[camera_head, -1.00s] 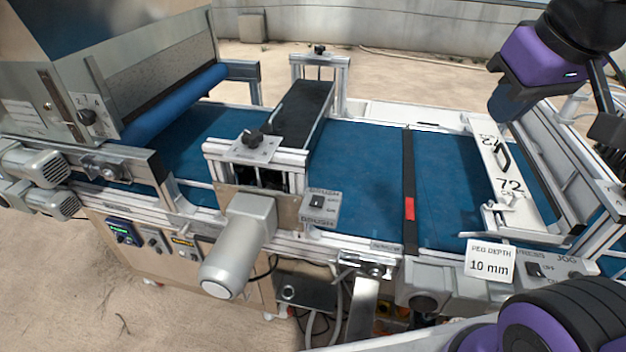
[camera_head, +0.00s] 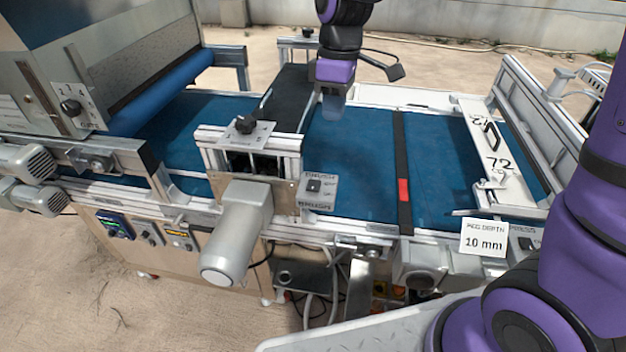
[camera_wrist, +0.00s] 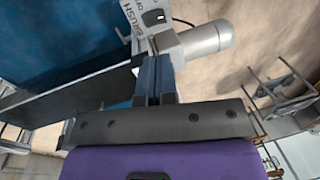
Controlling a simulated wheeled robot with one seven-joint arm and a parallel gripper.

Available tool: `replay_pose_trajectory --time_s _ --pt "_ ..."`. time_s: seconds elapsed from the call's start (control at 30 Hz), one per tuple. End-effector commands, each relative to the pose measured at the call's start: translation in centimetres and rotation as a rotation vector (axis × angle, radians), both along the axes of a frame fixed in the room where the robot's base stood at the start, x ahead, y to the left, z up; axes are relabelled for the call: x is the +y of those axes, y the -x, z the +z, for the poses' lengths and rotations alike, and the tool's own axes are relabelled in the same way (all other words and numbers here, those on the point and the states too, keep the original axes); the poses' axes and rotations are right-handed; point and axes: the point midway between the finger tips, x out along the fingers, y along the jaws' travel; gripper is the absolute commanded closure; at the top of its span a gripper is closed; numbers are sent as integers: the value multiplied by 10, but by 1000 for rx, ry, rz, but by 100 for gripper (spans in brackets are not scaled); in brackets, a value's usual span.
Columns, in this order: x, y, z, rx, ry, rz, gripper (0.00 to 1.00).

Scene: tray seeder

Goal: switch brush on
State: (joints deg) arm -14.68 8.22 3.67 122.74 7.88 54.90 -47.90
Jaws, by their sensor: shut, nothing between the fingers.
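The brush switch (camera_head: 314,186) is a small black rocker on a grey box marked BRUSH, at the near side of the belt beside the brush motor (camera_head: 236,232). In the wrist view the black rocker (camera_wrist: 154,17) shows at the top on the same box, beyond the fingertips. My gripper (camera_head: 333,108) points down over the blue belt, beyond and above the switch box, apart from it. In the wrist view its fingers (camera_wrist: 154,62) are shut with nothing between them. Which way the rocker is tipped I cannot tell.
The brush frame with a black knob (camera_head: 246,124) stands left of the switch box. A "10 mm" sign (camera_head: 484,239) stands at the near right edge. The hopper is at far left.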

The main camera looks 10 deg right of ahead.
Motion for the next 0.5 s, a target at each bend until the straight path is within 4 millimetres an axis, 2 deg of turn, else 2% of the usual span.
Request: replay_pose_trajectory --time_s 0.1,0.2,0.37,0.5 --pt "14 -8 -19 36 -7 70 100" --pt "20 -12 -27 50 -11 101 100" --pt "23 -11 -36 58 -13 116 100" --pt "24 -7 -53 58 -12 115 100"
